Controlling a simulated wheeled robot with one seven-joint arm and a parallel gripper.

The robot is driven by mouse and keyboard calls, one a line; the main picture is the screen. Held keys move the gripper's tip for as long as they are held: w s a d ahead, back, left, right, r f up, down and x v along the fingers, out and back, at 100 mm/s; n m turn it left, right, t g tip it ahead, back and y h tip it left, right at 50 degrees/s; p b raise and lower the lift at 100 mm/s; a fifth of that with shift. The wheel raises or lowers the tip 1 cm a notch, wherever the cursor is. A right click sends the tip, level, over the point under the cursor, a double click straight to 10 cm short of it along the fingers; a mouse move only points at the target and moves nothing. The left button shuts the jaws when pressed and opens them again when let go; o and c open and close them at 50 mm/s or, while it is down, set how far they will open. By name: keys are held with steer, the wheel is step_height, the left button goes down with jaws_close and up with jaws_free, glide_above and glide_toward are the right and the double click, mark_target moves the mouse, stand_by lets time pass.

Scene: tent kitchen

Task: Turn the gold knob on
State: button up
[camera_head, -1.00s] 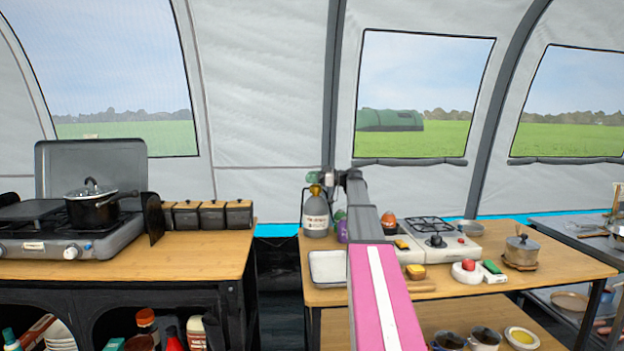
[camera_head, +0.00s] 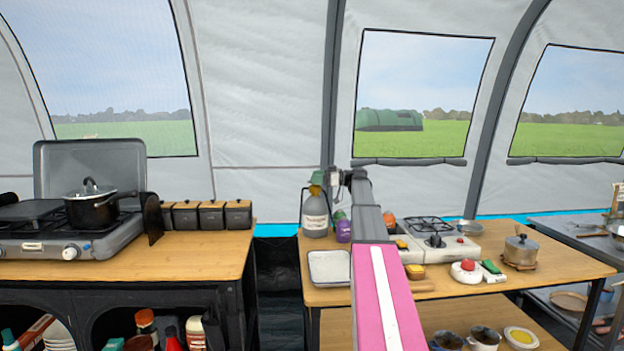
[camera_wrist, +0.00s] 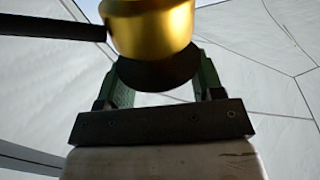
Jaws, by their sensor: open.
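The gold knob (camera_head: 315,190) sits on top of a grey gas cylinder (camera_head: 315,214) on the right-hand wooden table. It shows large in the wrist view (camera_wrist: 150,27) as a shiny gold round body with a dark round underside or base. My gripper (camera_head: 318,177) is at the top of the cylinder, close by the knob. In the wrist view my gripper (camera_wrist: 160,62) is open, with one green finger on each side of the dark round part and the gold body in front. I cannot tell whether the fingers touch it.
A purple bottle (camera_head: 343,231) and a green-topped bottle stand just right of the cylinder. A white portable stove (camera_head: 436,240) is farther right. An empty metal tray (camera_head: 329,267) lies in front of the cylinder. A dark gap separates this table from the left stove table (camera_head: 190,255).

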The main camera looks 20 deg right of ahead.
steer(key=v, duration=0.8)
steer(key=shift+d, duration=0.25)
steer(key=shift+s, duration=0.15)
